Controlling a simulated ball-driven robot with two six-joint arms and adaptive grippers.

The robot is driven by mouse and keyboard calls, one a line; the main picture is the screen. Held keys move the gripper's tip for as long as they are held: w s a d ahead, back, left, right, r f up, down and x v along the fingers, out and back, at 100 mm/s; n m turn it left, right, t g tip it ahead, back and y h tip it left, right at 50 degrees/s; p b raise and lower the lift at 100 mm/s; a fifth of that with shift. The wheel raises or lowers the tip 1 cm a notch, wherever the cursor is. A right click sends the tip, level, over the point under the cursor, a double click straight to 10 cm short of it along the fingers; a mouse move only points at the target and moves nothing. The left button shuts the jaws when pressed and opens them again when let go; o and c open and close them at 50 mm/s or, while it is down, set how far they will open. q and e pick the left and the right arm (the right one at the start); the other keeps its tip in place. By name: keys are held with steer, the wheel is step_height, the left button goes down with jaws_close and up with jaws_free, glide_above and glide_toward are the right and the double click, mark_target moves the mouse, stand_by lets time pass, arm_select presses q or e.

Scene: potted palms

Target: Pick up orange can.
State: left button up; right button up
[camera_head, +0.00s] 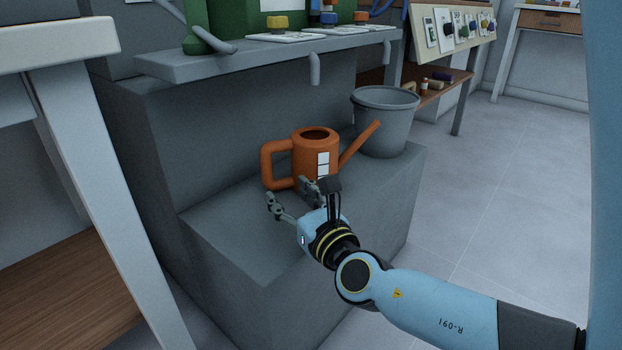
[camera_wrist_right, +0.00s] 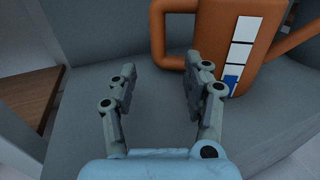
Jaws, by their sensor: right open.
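The orange can (camera_head: 311,155) is a watering can with a loop handle on its left, a spout on its right and a white marked strip on its front. It stands upright on a grey stone step. My right gripper (camera_head: 291,196) is open and empty just in front of the can, near the lower part of its handle. In the right wrist view the can (camera_wrist_right: 211,45) is beyond the fingers (camera_wrist_right: 155,82), with the handle ahead of the gap between them and the body behind the right finger. I cannot tell whether that finger touches it. My left gripper is not in view.
A grey bucket (camera_head: 385,122) stands right behind the spout. The grey step (camera_head: 240,225) has bare room to the left and front. A ledge (camera_head: 265,57) with pegs overhangs behind the can. A white-legged table (camera_head: 85,170) stands at the left.

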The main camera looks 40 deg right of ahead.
steer(key=x, duration=0.5)
steer(key=shift+w+r, duration=0.15)
steer(key=shift+w, duration=0.15)
steer(key=x, duration=0.3)
steer(key=shift+w, duration=0.35)
steer(key=shift+w+d, duration=0.1)
steer(key=shift+w, duration=0.35)
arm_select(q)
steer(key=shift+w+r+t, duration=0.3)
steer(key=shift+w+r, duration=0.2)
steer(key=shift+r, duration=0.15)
arm_select(e)
steer(key=shift+c, duration=0.2)
jaws_close()
